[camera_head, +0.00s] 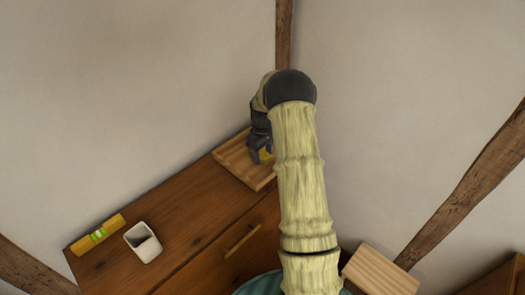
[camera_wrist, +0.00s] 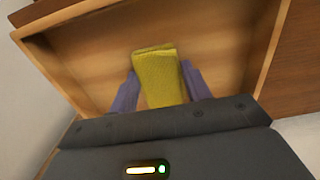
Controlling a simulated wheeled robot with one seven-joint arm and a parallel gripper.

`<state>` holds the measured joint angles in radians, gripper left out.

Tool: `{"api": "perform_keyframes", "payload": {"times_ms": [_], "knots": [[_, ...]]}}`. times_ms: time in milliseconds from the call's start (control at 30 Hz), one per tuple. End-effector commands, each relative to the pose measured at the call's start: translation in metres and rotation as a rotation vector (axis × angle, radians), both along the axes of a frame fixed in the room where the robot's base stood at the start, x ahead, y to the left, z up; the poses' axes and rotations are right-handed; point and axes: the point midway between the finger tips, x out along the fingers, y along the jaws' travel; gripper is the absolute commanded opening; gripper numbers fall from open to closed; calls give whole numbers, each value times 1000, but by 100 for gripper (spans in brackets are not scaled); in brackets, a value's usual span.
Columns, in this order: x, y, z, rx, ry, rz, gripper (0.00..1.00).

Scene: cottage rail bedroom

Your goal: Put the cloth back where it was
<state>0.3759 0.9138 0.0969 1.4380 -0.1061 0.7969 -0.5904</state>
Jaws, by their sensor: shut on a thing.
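A yellow folded cloth (camera_wrist: 158,78) is between the two fingers of my gripper (camera_wrist: 158,88) in the wrist view. My gripper is shut on it, with a finger at each side. Below it is a shallow wooden tray (camera_wrist: 90,62) with a raised rim. In the head view, my gripper (camera_head: 262,150) is over the tray (camera_head: 233,163) at the back end of the dresser, and a bit of the yellow cloth (camera_head: 265,155) shows by the fingers. My arm hides part of the tray. I cannot tell whether the cloth touches the tray floor.
The wooden dresser (camera_head: 185,222) stands against the wall. A white square cup (camera_head: 143,242) and a yellow spirit level (camera_head: 98,236) are at its left end. A light wooden board (camera_head: 380,272) is at the lower right. The dresser top between tray and cup is clear.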

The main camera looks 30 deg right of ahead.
Motion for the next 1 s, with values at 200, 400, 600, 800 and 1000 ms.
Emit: {"api": "perform_keyframes", "payload": {"times_ms": [200,400,600,800,1000], "knots": [[0,0,-2,-2,-2,0,27],[0,0,-6,-2,-2,0,50],[0,0,-5,-2,-2,0,70],[0,0,-4,-2,-2,0,70],[1,-1,9,-2,-5,0,70]]}}
